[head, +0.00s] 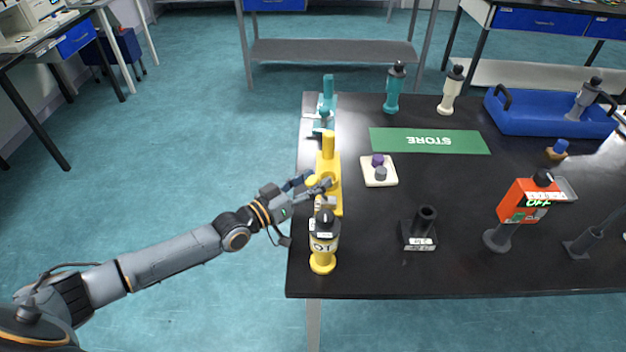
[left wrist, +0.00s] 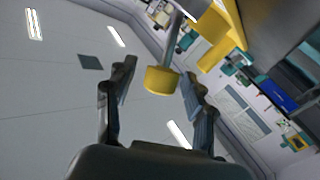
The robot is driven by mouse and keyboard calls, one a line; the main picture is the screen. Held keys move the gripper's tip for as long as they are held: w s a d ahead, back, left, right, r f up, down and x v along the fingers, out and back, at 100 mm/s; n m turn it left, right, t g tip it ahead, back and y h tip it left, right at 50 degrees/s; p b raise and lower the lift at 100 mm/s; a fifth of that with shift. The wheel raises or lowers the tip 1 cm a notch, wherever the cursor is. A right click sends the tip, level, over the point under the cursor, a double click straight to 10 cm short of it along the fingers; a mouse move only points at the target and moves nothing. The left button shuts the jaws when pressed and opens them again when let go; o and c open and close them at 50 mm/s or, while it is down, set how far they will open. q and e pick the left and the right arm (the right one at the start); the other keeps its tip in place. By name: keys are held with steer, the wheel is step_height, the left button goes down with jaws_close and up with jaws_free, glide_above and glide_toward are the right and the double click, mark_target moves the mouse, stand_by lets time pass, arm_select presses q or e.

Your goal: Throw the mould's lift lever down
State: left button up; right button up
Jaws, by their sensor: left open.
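The yellow mould (head: 330,150) stands at the left edge of the black table. Its lift lever is a grey rod (left wrist: 175,38) with a yellow knob (left wrist: 161,81); the knob also shows in the head view (head: 312,180), beside the mould's left side. My left gripper (head: 316,185) reaches in from the left at the mould. It is open, and in the left wrist view (left wrist: 160,75) the knob appears between its two fingers, with gaps on both sides. I cannot tell its distance from the knob. My right gripper is in neither view.
A teal mould (head: 324,115) is behind the yellow one. A white pad (head: 379,170), a dark stand (head: 419,232) and a green STORE mat (head: 430,141) lie to the right.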

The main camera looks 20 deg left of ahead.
arm_select(q)
jaws_close()
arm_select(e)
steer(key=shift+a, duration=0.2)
arm_select(q)
steer(key=shift+w, duration=0.1)
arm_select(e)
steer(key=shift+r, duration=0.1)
arm_select(q)
steer(key=shift+d+r, duration=0.1)
steer(key=shift+r, duration=0.05)
steer(key=shift+d+p, duration=0.1)
steer(key=shift+p, duration=0.3)
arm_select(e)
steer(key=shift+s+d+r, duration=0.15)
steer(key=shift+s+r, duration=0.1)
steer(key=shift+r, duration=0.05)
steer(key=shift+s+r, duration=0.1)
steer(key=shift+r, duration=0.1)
